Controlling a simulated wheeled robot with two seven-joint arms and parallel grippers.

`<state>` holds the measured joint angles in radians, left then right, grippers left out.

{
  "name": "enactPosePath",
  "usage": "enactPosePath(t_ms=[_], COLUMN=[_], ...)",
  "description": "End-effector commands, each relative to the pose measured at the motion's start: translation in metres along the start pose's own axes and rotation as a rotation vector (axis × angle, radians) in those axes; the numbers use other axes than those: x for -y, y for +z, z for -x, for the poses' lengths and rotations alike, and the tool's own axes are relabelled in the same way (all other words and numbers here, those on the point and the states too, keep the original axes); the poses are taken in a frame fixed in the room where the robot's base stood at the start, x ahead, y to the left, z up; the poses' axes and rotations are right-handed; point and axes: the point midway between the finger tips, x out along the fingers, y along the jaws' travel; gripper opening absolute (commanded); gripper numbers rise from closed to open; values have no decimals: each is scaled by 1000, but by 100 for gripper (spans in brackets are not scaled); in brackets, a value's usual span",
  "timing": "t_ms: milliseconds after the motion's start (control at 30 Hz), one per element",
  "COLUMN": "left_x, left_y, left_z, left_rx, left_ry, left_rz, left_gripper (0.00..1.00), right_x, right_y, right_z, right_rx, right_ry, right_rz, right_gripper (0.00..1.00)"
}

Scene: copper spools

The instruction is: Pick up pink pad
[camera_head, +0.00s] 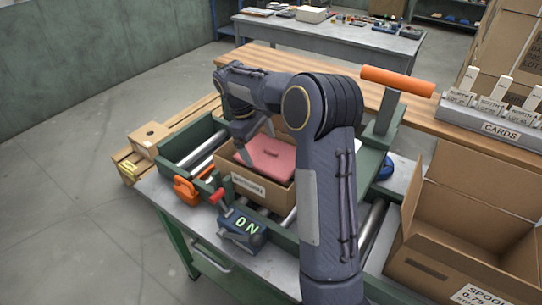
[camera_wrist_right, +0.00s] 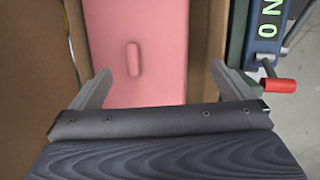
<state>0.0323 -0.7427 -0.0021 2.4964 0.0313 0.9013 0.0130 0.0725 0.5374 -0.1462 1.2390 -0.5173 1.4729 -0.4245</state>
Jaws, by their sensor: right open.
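The pink pad (camera_head: 283,165) lies inside an open cardboard box (camera_head: 265,196) with a white label, on the roller table. In the right wrist view the pad (camera_wrist_right: 160,30) is a flat pink rectangle with a small raised pink grip (camera_wrist_right: 133,60) on it. My right gripper (camera_head: 257,140) is over the box, with its fingers pointing down toward the pad. In the wrist view its two fingers (camera_wrist_right: 165,82) are spread wide, one on each side of the pad, with nothing between them gripped. My arm hides part of the box. My left gripper is not in view.
An orange-handled press (camera_head: 397,82) stands behind my arm. A large open carton (camera_head: 470,215) is at right, near a cards rack (camera_head: 500,122).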

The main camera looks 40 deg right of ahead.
Motion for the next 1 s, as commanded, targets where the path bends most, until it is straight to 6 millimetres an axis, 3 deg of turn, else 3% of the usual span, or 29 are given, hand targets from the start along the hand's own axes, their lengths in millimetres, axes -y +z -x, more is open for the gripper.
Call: enactPosePath(t_ms=[300, 600, 1000], left_x=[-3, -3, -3], left_y=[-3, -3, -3], left_z=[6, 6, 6], left_rx=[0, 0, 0], left_ry=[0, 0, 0], left_rz=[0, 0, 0], left_gripper=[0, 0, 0], right_x=[-4, -4, -4], right_y=[-3, -3, -3], right_z=[-43, -47, -47], right_rx=[1, -2, -2], right_ry=[-1, 0, -1], right_rz=[0, -1, -1], right_gripper=[100, 99, 49])
